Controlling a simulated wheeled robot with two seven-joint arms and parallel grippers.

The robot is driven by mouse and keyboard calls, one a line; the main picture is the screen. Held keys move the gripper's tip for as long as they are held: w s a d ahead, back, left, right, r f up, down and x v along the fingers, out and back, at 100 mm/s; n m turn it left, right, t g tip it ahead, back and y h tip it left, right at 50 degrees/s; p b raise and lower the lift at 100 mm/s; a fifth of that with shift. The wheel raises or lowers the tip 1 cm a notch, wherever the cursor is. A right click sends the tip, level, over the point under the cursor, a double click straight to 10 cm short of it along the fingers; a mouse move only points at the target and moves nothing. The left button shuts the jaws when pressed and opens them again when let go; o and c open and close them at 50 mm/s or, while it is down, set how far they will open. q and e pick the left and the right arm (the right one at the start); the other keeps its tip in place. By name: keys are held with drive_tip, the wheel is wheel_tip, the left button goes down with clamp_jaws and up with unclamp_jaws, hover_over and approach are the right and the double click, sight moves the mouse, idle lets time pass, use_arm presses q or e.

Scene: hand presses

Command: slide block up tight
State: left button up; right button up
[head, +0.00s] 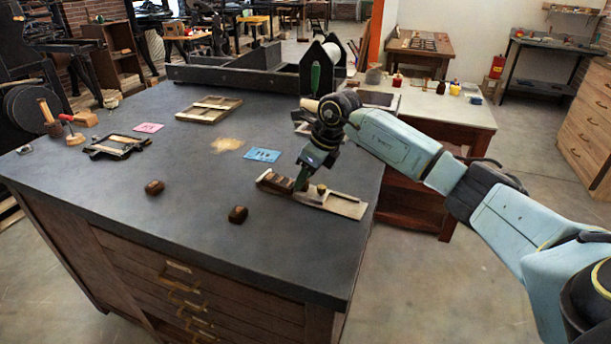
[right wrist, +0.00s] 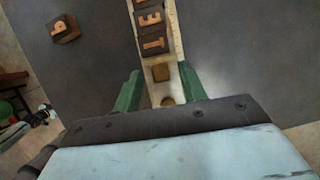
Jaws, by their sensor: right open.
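A pale flat composing stick (head: 345,206) lies on the dark bench top near its right edge; it also shows in the right wrist view (right wrist: 176,45). Dark wooden letter blocks (right wrist: 152,40) stand in a row at its far end in the wrist view. Below them, with a small gap, is a small brownish square block (right wrist: 161,73), and nearer still a round brass knob (right wrist: 167,101). My right gripper (head: 303,180) is over the stick. In the wrist view its green fingers (right wrist: 160,90) are apart, one on each side of the stick. Contact is unclear.
Two loose dark blocks (head: 154,187) (head: 238,214) lie on the bench left of the stick. A blue card (head: 262,155), a pink card (head: 148,128), a wooden frame (head: 209,109) and a dark metal frame (head: 117,146) lie farther back. The bench's front left is clear.

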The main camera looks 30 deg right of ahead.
sight(325, 188)
use_arm(q)
drive_tip(key=shift+d+r+p, duration=0.5)
drive_tip(key=shift+d+r, duration=0.05)
drive_tip(key=shift+d, duration=0.25)
use_arm(e)
drive_tip(key=v, duration=1.2)
drive_tip(key=shift+s+r, duration=0.15)
drive_tip(key=shift+r, duration=0.1)
use_arm(q)
drive_tip(key=shift+a, duration=0.1)
